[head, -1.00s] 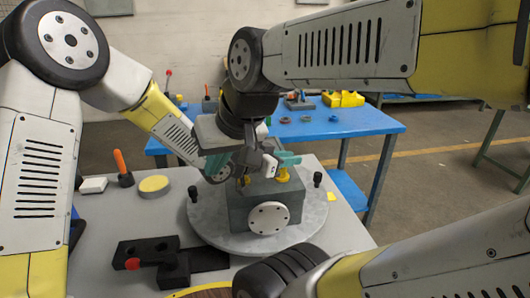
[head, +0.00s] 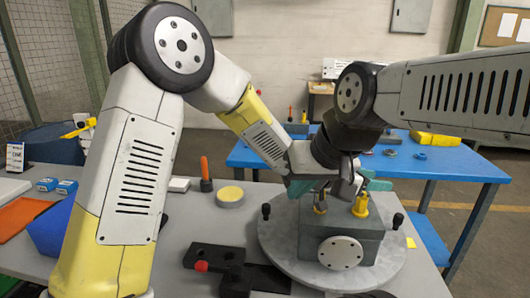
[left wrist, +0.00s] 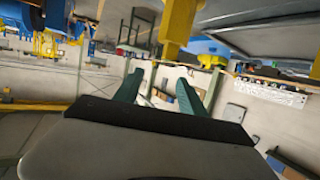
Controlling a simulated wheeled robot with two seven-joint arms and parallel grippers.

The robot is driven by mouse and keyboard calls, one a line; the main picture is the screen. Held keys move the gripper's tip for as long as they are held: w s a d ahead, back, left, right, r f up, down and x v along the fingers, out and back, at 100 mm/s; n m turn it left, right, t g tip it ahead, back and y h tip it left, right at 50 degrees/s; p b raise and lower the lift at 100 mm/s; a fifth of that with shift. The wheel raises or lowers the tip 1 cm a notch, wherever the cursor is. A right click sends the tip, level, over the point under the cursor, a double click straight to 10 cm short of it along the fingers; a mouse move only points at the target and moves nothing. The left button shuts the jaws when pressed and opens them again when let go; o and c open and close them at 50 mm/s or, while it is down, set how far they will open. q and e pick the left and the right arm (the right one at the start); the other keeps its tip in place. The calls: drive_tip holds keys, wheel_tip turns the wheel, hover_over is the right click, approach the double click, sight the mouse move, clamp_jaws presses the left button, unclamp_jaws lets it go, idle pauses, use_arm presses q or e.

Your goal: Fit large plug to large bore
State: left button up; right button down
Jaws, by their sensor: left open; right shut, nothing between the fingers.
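A grey-green housing (head: 341,236) with a round pale cover on its front stands on a round grey turntable (head: 285,240). A yellow plug (head: 361,206) stands upright at the housing's top right. A smaller-looking yellow piece (head: 320,207) is at its top left, partly covered by the hands. My left gripper (head: 376,184) is beside and above the right plug, apparently not holding it. My right gripper (head: 302,187) is shut and empty above the housing's left side. The bores are hidden.
Black knobs (head: 398,219) stand on the turntable's edge. A blue table (head: 450,162) stands behind. My arms cross closely above the housing.

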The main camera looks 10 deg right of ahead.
use_arm(q)
wheel_tip(320, 180, up, 5)
drive_tip(key=w+a+f+n+t+y, duration=0.2)
drive_tip(key=w+a+n+t, duration=0.2)
drive_tip(key=w+a, duration=0.6)
drive_tip(key=w+a+f+n+t+y, duration=0.1)
drive_tip(key=w+a+n+t, duration=0.3)
drive_tip(key=w+a, duration=0.6)
drive_tip(key=shift+a+f+t+y, duration=0.45)
drive_tip(key=shift+a+y, duration=0.35)
drive_tip(key=shift+a, duration=1.6)
drive_tip(key=shift+w+r, duration=0.1)
